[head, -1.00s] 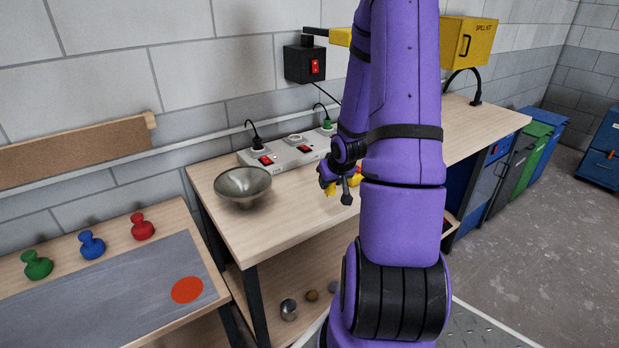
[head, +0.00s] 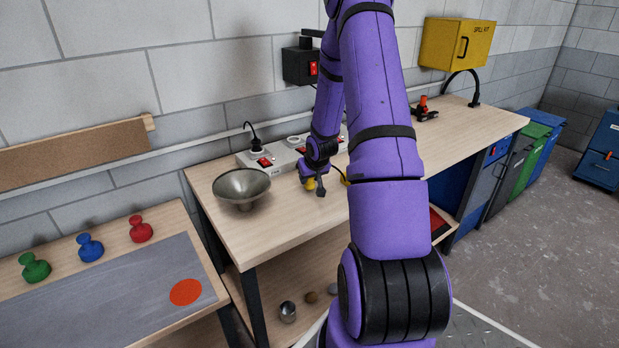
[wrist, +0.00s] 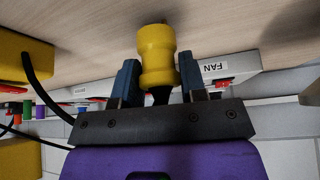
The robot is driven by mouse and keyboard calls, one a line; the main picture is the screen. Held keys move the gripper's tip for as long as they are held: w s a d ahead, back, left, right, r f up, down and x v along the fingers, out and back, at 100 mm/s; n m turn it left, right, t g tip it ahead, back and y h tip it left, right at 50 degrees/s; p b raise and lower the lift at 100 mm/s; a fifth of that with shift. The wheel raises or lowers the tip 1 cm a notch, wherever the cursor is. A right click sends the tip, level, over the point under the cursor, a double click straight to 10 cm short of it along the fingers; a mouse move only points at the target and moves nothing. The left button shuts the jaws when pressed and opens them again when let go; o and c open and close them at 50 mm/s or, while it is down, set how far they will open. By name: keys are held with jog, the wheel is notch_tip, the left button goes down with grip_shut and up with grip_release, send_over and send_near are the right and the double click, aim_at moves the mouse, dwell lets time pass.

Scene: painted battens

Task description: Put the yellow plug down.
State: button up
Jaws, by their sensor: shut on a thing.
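The yellow plug (wrist: 157,58) is between the two fingers of my gripper (wrist: 158,82) in the wrist view, with its prongs toward the wooden bench top. In the head view my gripper (head: 316,184) is low over the bench (head: 285,215), just right of the metal bowl, and the yellow plug (head: 309,184) shows as a small patch at its fingers. My gripper is shut on the plug. I cannot tell whether the plug touches the bench.
The metal bowl (head: 241,186) stands close to the left of my gripper. A power strip (head: 262,162) with red switches runs along the wall behind it. The bench front near my gripper is clear. An orange-and-black item (head: 424,110) stands farther right.

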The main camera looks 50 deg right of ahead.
jog(key=shift+f, duration=0.7)
jog(key=o, duration=1)
